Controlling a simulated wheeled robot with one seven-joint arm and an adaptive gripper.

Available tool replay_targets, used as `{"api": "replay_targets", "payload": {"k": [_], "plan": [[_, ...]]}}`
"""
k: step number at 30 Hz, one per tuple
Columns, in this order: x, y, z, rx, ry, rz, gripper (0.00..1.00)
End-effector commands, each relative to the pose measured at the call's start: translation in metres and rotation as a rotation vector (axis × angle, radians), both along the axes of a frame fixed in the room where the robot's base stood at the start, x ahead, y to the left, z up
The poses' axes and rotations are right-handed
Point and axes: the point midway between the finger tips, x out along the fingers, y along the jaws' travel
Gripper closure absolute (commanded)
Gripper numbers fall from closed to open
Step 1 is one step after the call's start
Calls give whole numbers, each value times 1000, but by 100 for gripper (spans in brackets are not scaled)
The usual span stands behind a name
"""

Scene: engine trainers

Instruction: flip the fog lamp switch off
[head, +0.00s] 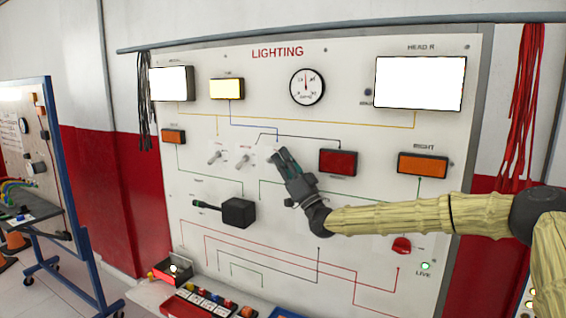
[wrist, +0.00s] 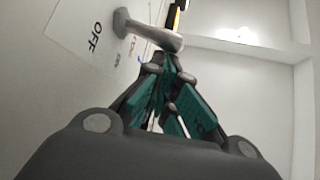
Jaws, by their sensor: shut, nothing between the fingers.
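A row of toggle switches sits mid-panel in the head view: a left one (head: 215,157), a middle one (head: 243,161) and one at my fingertips, mostly hidden by them. The small labels are too blurred to tell which is the fog lamp switch. My gripper (head: 279,156) is shut and empty at the right end of this row. In the wrist view a grey toggle lever (wrist: 150,31) sticks out from the panel just beyond my fingertips (wrist: 165,62). An OFF label (wrist: 95,38) is beside it. I cannot tell whether the fingertips touch the lever.
The LIGHTING panel (head: 300,215) carries a bright left lamp (head: 169,85), a lit yellowish lamp (head: 227,88), a bright right headlamp (head: 420,83) and a round gauge (head: 307,87). A red lamp (head: 338,162) and a black stalk box (head: 238,212) flank my gripper. Red cables (head: 528,100) hang right.

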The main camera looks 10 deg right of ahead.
Motion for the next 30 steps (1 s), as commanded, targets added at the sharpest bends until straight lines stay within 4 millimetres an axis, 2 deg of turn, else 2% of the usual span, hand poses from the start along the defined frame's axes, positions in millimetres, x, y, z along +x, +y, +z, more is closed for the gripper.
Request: {"api": "replay_targets", "payload": {"k": [30], "plan": [[-3, 2, -7, -78, -107, -1, 100]]}}
